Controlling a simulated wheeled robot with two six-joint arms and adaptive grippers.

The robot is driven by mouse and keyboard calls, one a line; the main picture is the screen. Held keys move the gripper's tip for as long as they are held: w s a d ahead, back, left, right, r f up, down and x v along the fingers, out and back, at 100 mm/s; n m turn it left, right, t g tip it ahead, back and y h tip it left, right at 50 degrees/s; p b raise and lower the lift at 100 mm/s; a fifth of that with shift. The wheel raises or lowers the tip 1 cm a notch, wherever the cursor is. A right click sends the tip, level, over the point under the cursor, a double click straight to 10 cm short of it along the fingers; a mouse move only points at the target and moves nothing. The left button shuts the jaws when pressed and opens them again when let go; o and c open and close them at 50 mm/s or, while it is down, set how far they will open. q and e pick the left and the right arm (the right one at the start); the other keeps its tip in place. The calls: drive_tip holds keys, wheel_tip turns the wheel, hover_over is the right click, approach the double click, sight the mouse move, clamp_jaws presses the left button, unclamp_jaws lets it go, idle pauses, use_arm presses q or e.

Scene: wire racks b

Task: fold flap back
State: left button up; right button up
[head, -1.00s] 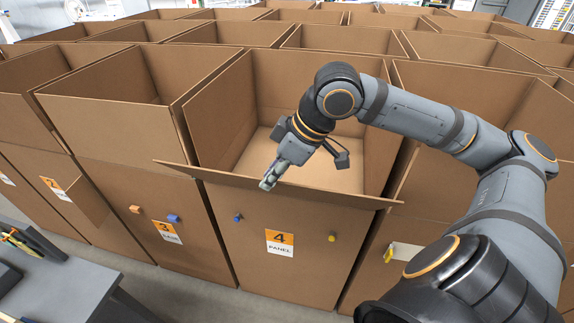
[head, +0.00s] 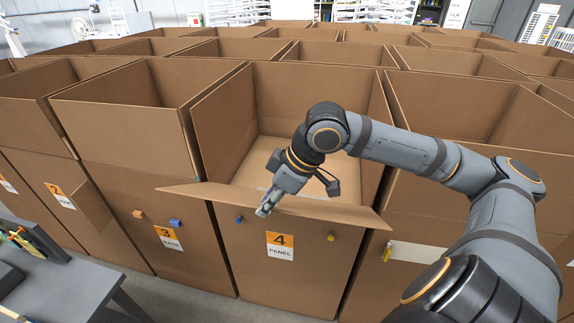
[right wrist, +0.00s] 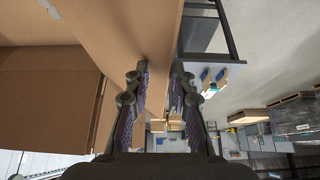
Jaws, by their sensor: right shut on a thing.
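The open cardboard box with the orange number 4 label (head: 280,246) stands in the front row. Its front flap (head: 335,212) leans outward over the label face, hinged along the box's front top edge. My right gripper (head: 267,207) is shut on the flap's outer edge, left of its middle. In the right wrist view the flap (right wrist: 125,30) runs in between the two fingers (right wrist: 160,82). My left gripper is not in view.
Boxes with standing walls crowd both sides and the rows behind, including box 3 (head: 168,238) at left. Small coloured blocks (head: 176,223) sit on the front faces. A dark grey table (head: 70,280) is at lower left. Grey floor shows between table and boxes.

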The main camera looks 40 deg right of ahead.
drive_tip(key=shift+s+a+f+b, duration=0.15)
drive_tip(key=shift+a+f+b, duration=0.05)
drive_tip(key=shift+f+b, duration=0.2)
drive_tip(key=shift+s+a+f+b, duration=0.2)
drive_tip(key=shift+f+b, duration=0.15)
drive_tip(key=shift+f, duration=0.15)
drive_tip(key=shift+s+a+f+b, duration=0.15)
drive_tip(key=shift+f+b, duration=0.2)
drive_tip(key=shift+f, duration=0.1)
drive_tip(key=shift+o, duration=0.2)
drive_tip(key=shift+s+a+f+b, duration=0.2)
drive_tip(key=shift+a+f+b, duration=0.05)
drive_tip(key=shift+f, duration=0.3)
drive_tip(key=shift+s+a+f+b, duration=0.2)
drive_tip(key=shift+f+b, duration=0.05)
drive_tip(key=shift+f, duration=0.25)
drive_tip(key=shift+o, duration=0.2)
drive_tip(key=shift+s+a+f, duration=0.15)
drive_tip(key=shift+a+f, duration=0.05)
drive_tip(key=shift+f, duration=0.25)
drive_tip(key=shift+s+a+f, duration=0.15)
drive_tip(key=shift+f, duration=0.3)
wheel_tip(320, 180, down, 6)
drive_tip(key=a, duration=0.1)
drive_tip(key=shift+s, duration=0.35)
drive_tip(key=shift+s+f, duration=0.1)
drive_tip(key=shift+f, duration=0.65)
drive_tip(key=shift+c, duration=0.7)
clamp_jaws()
